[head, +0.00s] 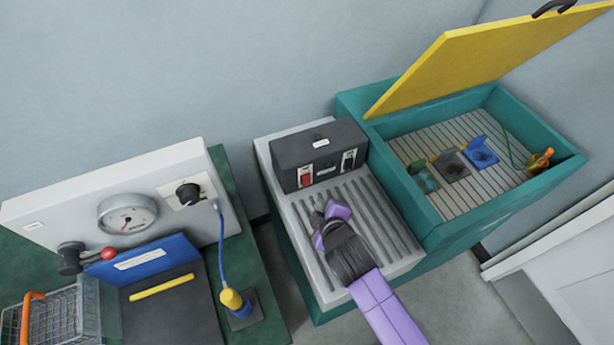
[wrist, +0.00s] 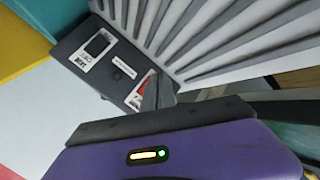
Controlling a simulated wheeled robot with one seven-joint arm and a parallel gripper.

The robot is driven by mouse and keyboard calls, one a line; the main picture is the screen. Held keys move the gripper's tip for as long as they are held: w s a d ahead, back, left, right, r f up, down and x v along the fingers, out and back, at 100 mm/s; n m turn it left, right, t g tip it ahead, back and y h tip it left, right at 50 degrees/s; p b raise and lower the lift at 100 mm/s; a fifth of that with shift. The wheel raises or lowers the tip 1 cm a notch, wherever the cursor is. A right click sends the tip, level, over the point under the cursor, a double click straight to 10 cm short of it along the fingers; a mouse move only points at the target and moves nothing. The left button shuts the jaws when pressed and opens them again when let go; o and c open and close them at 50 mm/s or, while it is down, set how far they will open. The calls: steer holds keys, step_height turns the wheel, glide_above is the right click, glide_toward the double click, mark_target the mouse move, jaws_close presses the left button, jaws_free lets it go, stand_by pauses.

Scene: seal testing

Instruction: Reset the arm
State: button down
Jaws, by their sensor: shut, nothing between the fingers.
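My arm is purple and reaches in from the bottom right of the head view. My gripper (head: 325,222) is above the grey ribbed surface of the middle bench (head: 398,243), in front of a dark control box (head: 318,155). It is shut and empty. The box carries a red switch and a black switch, and it also shows in the wrist view (wrist: 118,68). In the wrist view a grey finger part appears in front of the box near the red switch; I cannot tell whether it touches.
To the right, a teal bin (head: 432,205) has its yellow lid (head: 480,58) raised; small coloured parts and an orange-handled tool (head: 541,160) lie inside. To the left stand a gauge panel (head: 127,219), a red-knobbed lever (head: 107,253), a yellow-topped plug (head: 233,301) and a wire basket (head: 52,318).

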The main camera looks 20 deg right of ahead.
stand_by(0.4)
steer(key=s+a+r+m+t+y, duration=0.3)
steer(key=r+t, duration=0.2)
steer(key=r, duration=0.4)
steer(key=s+d+r+m+b, duration=0.1)
steer(key=s+r+m+b, duration=0.1)
steer(key=s, duration=1.2)
steer(key=s+d+r+m+h+b, duration=0.1)
steer(key=s+r+m, duration=0.3)
steer(key=s, duration=1.1)
steer(key=shift+s+d+m+b, duration=0.2)
steer(key=shift+d+m+b, duration=0.25)
steer(key=shift+d, duration=0.2)
